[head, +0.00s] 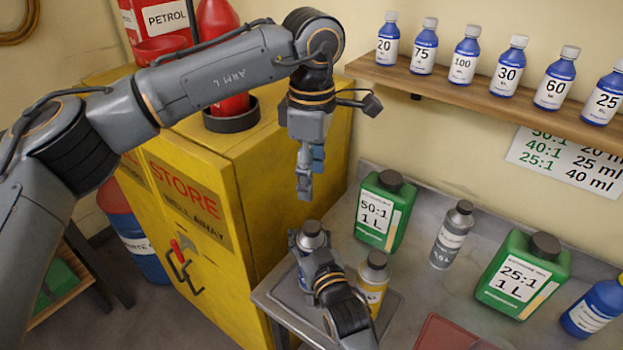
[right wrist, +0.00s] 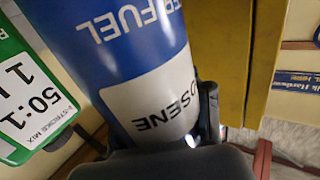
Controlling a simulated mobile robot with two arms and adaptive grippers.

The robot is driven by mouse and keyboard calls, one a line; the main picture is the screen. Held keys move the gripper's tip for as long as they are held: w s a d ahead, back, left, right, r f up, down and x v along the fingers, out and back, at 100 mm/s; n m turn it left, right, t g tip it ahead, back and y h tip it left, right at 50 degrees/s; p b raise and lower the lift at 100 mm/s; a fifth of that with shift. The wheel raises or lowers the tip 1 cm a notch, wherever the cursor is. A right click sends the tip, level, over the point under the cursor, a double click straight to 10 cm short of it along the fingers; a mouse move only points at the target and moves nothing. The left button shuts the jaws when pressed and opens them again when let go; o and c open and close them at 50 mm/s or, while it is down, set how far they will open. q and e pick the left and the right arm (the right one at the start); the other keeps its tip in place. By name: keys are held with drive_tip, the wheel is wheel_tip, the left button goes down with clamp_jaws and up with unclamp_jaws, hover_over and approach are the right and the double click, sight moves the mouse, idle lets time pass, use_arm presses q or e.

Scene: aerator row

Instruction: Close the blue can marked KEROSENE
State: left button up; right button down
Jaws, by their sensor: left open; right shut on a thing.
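The blue can marked KEROSENE (head: 308,242) stands at the left front of the grey bench in the head view, with a grey top. I cannot tell whether its cap is fully seated. In the right wrist view the can (right wrist: 135,55) fills the middle, its KEROSENE label upside down. My right gripper (head: 322,268) is shut on the can's body and hides part of its front. My left gripper (head: 304,186) points down above the can, open and empty, clear of the can's top.
A yellow can (head: 374,281) stands close right of my right gripper. A green 50:1 jug (head: 383,213), a grey bottle (head: 452,236) and a green 25:1 jug (head: 522,274) stand behind. The yellow cabinet (head: 215,180) is to the left. Small blue bottles line the shelf (head: 490,96).

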drive_tip(key=shift+f, duration=0.15)
drive_tip(key=c, duration=0.5)
unclamp_jaws()
drive_tip(key=v, duration=0.7)
drive_tip(key=shift+s+d, duration=0.1)
drive_tip(key=shift+s, duration=0.1)
